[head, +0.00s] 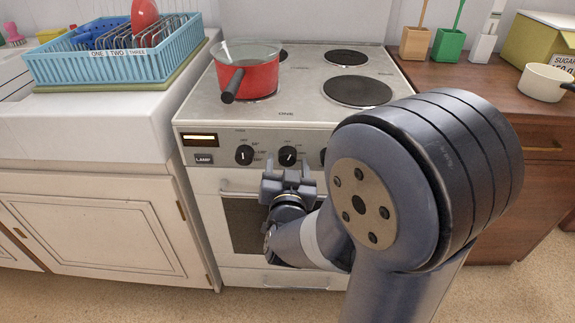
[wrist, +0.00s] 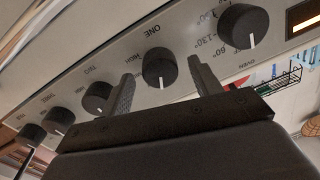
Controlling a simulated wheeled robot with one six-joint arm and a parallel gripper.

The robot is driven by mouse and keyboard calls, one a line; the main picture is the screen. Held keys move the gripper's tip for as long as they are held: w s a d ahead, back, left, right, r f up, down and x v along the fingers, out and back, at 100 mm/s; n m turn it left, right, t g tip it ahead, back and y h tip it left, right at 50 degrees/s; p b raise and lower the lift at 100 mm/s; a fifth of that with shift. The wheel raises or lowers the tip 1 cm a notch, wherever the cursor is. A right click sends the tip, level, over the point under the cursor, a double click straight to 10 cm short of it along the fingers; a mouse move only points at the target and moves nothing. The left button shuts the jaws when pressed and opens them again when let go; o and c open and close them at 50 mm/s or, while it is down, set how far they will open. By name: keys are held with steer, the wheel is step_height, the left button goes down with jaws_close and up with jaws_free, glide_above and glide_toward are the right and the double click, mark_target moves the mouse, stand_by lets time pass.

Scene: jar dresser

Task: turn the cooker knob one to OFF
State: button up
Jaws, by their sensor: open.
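Knob one (head: 287,156) is a round black knob with a white pointer line on the cooker's front panel. It also shows in the wrist view (wrist: 159,66), under an upside-down label ONE, with HIGH printed beside it. Its white line points down in that tilted view; I cannot read an OFF mark there. My gripper (head: 288,168) is open and empty in front of the panel. In the wrist view its two fingers (wrist: 160,76) appear on either side of knob one. I cannot tell whether they touch it.
The oven knob (head: 244,155) is left of knob one; knob two (wrist: 97,96) and several others are on its other side. A red pan (head: 258,77) with a glass lid stands on the hob, its handle forward. My arm hides the cooker's right front.

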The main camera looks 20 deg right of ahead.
steer(key=shift+w, duration=0.25)
steer(key=shift+c, duration=0.6)
steer(key=c, duration=0.8)
steer(key=shift+n+p, duration=0.6)
steer(key=shift+n, duration=1.8)
steer(key=shift+c, duration=0.2)
steer(key=o, duration=1)
steer(key=shift+c, duration=0.2)
